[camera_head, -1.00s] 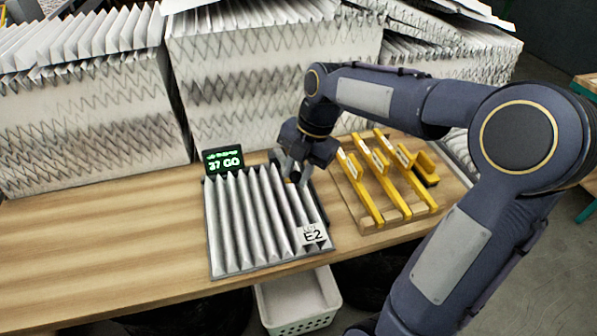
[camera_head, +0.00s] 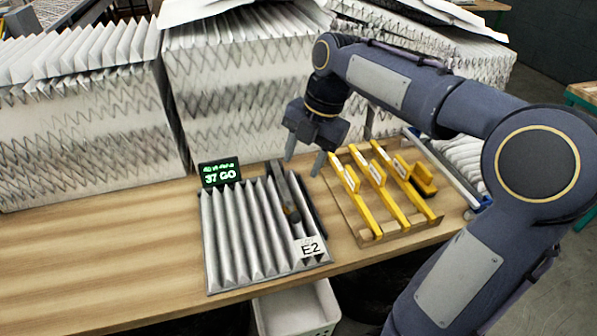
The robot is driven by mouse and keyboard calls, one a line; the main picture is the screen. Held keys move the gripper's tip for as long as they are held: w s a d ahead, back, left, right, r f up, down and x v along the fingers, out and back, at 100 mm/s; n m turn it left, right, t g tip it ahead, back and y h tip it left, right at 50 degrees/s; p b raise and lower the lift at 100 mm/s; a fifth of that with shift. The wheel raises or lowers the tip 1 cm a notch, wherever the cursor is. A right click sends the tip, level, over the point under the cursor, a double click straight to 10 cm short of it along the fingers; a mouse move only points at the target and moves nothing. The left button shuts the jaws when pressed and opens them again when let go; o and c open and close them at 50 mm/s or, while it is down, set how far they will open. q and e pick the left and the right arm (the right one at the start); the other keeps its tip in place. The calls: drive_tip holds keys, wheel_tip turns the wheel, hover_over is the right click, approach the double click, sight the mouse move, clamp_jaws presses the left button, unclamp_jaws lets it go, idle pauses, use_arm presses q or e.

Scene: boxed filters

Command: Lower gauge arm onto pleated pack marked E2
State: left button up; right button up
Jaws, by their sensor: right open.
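The pleated pack (camera_head: 235,235) lies on the wooden table, with a white tag reading E2 (camera_head: 311,249) at its near right corner. The dark gauge arm (camera_head: 278,183) lies lengthwise over the right-hand pleats, its near end down at the pleats. A small dark knob (camera_head: 291,213) shows near that end. My right gripper (camera_head: 303,167) is open and empty, apart from the arm, above the table just behind and right of the pack. A display (camera_head: 220,173) at the pack's far left corner shows green characters that look like "37 GO". My left gripper is not in view.
A wooden rack (camera_head: 398,230) with several yellow tools (camera_head: 375,175) stands right of the pack. Stacks of white pleated filters (camera_head: 245,95) line the table's back. A white basket (camera_head: 298,308) sits below the front edge. The table's left part (camera_head: 95,250) is clear.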

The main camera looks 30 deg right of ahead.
drive_tip(key=shift+s+d+r, duration=0.1)
drive_tip(key=shift+r, duration=0.4)
